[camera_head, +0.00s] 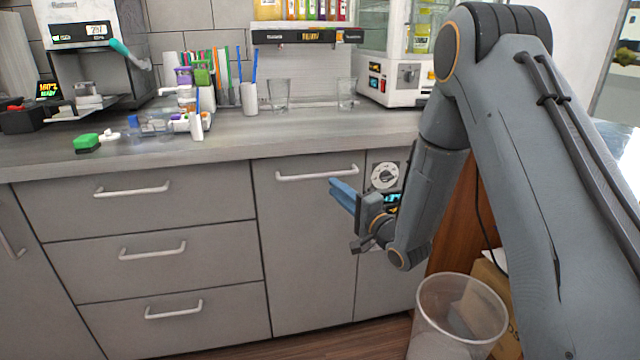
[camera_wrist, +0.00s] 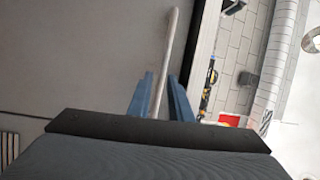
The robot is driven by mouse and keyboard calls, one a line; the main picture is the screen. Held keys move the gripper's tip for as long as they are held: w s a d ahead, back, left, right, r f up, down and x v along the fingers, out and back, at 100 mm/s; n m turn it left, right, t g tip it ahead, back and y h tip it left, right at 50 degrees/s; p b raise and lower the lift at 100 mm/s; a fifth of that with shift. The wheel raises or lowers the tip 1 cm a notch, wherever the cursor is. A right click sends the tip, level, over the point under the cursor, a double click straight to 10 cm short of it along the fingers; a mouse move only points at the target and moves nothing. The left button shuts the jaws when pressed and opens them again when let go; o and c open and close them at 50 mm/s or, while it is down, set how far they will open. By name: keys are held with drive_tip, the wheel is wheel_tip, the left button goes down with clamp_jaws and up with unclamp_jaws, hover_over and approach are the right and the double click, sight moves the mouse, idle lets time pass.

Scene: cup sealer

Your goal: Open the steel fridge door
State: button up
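The grey fridge door (camera_head: 306,250) is the tall front panel right of the drawers. It looks closed, level with the panels beside it. Its pale horizontal bar handle (camera_head: 310,175) runs along the top of the door. My gripper (camera_head: 340,193) is at the right end of this handle, with its blue fingers pointing left in the head view. In the wrist view, the handle (camera_wrist: 170,50) passes between the two fingers (camera_wrist: 162,88). Narrow gaps seem to show beside the bar, so the fingers look open around it. Contact is hard to judge.
A clear bin (camera_head: 460,305) stands on the floor at lower right, near a cardboard box. A drawer stack (camera_head: 150,250) is left of the door. The counter (camera_head: 240,140) above holds cups, glasses and machines. Floor in front is mostly out of view.

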sight(320, 176)
drive_tip(key=shift+y, duration=0.5)
drive_tip(key=x, duration=0.8)
drive_tip(key=shift+s+a+r, duration=0.15)
drive_tip(key=shift+s, duration=0.05)
clamp_jaws()
